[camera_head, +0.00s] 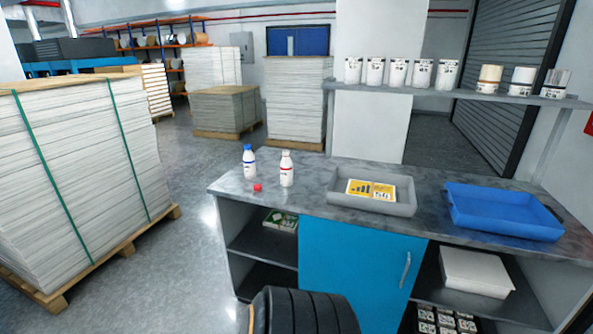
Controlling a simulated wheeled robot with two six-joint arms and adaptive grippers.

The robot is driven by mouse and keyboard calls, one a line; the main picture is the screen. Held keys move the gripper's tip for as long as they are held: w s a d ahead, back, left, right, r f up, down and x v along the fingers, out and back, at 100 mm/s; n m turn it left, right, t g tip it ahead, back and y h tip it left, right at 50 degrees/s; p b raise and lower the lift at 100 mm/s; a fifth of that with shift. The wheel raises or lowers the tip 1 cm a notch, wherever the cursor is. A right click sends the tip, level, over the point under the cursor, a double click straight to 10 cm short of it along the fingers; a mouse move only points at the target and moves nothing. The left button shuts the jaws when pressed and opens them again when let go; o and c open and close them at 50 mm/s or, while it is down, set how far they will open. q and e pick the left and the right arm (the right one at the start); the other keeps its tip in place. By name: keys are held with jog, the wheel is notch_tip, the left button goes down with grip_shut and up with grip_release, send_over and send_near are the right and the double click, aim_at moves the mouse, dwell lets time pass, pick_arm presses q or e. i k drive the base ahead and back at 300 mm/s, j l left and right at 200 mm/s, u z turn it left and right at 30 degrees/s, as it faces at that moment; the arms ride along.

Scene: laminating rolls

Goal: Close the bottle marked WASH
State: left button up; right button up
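Two small white bottles stand upright near the left end of the grey counter (320,172). The left bottle (249,164) has a blue cap on it and a dark mark on its label. The right bottle (287,172) has a pale top with no coloured cap and a reddish mark on its label. The lettering on both is too small to read, so I cannot tell which one is marked WASH. A small red cap (257,187) lies on the counter in front of and between the bottles, touching neither. Neither of my grippers is in view.
A grey tray (372,203) with a yellow and white card stands right of the bottles. A blue tray (502,221) is farther right. A shelf (450,94) with several containers hangs behind. Strapped paper stacks (75,165) stand left.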

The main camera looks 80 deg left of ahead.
aim_at(287, 164)
jog(key=u, duration=3)
